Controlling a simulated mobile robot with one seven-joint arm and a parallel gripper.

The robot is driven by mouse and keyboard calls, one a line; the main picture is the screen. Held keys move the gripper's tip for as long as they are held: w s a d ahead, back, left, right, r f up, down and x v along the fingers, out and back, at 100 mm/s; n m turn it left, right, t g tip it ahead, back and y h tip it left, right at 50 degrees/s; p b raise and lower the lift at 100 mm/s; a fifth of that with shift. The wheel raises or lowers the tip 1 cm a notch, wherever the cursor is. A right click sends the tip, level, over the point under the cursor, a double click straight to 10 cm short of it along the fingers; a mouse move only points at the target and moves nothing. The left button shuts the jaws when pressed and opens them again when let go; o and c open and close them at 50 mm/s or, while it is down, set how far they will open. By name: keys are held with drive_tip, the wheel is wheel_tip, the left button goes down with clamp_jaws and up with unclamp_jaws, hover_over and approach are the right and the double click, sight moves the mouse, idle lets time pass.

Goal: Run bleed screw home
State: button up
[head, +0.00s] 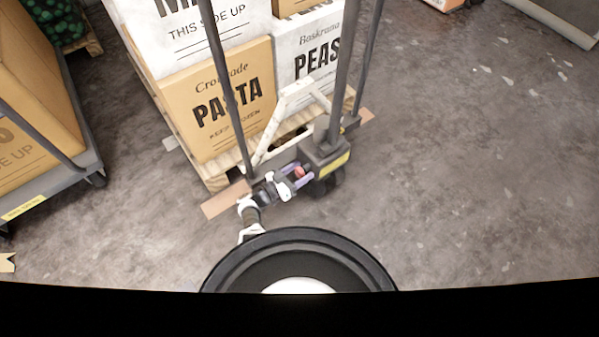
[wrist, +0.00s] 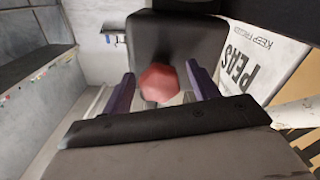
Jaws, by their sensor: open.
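The bleed screw (wrist: 159,83) shows as a red faceted head on the dark pump block in the wrist view. It also shows as a small red spot in the head view (head: 299,171). The pump block (head: 326,156) is dark with a yellow label and sits at the foot of the pallet truck's upright. My gripper (wrist: 162,90) is open, with a purple finger on either side of the red head. I see gaps between the fingers and the head. In the head view my gripper (head: 296,174) is at the block's left side. The screw's thread is hidden.
A wooden pallet (head: 218,178) carries cartons, among them a pasta carton (head: 219,100) and a peas carton (head: 307,60), just behind the truck. A pale frame (head: 279,117) leans close by. A loaded cart (head: 77,180) stands at left.

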drive_tip(key=c, duration=1)
drive_tip(key=shift+m, duration=1.7)
drive_tip(key=o, duration=1)
drive_tip(key=v, duration=1.4)
drive_tip(key=shift+p, duration=0.45)
drive_tip(key=shift+d, duration=0.1)
